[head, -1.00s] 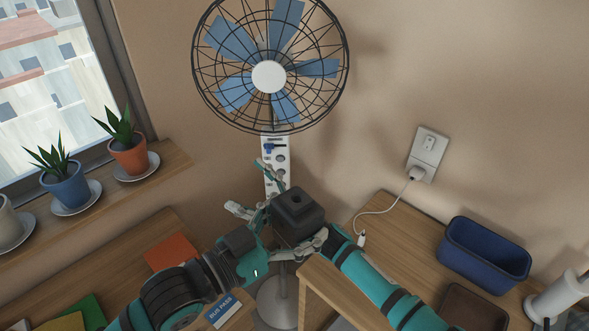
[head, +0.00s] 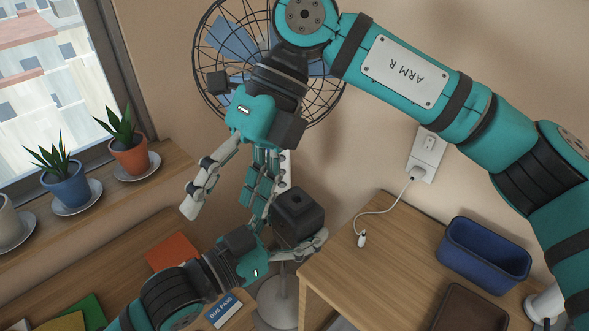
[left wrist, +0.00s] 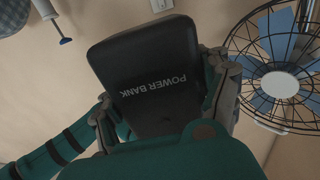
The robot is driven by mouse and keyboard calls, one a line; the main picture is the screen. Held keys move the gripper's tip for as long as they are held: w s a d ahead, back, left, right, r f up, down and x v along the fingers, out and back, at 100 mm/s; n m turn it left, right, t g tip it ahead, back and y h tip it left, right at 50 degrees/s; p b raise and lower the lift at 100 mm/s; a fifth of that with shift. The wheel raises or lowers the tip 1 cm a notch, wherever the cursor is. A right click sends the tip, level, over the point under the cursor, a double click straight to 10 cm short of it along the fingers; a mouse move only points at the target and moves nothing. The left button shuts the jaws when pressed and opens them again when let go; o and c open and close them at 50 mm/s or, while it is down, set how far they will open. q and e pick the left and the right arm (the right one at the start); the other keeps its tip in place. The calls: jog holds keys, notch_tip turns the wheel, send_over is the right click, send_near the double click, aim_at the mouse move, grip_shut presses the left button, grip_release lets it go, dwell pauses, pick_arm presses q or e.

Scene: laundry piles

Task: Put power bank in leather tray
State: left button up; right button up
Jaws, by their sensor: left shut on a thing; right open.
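The power bank (head: 298,215) is a dark block, seen roughly end-on in the head view. In the left wrist view the power bank (left wrist: 165,80) shows its broad face with a "POWER BANK" label. My left gripper (head: 292,236) is shut on it, with fingers along both sides, and holds it up in front of the fan stand. My right gripper (head: 226,205) is open and empty, fingers pointing down, left of and above the power bank. The leather tray (head: 470,308) is brown and lies on the wooden desk at lower right, partly cut off by the frame edge.
A blue bin (head: 485,255) stands behind the tray on the desk (head: 385,265). A white cable (head: 385,210) runs from the wall outlet to the desk. The fan (head: 225,60) stands behind my arms. Potted plants (head: 125,140) line the sill. The desk's left part is clear.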

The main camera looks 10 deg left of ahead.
aim_at(294, 230)
pick_arm(q)
jog(key=shift+d, duration=0.1)
pick_arm(e)
jog(key=w+d+t+h, duration=0.1)
jog(key=w+d+t, duration=0.1)
jog(key=w+d+m+t+h, duration=0.1)
jog(key=w+d+t, duration=0.1)
jog(key=w+d+f+t+h, duration=0.1)
jog(key=w+d+t+h, duration=0.1)
jog(key=shift+w+d+f+m, duration=0.1)
jog(key=shift+w+d+m, duration=0.15)
jog(key=shift+d+m, duration=0.15)
jog(key=shift+w+f, duration=0.15)
jog(key=shift+f, duration=0.05)
pick_arm(q)
jog(key=shift+r, duration=0.1)
pick_arm(e)
notch_tip(294, 230, down, 12)
jog(key=shift+r, duration=0.25)
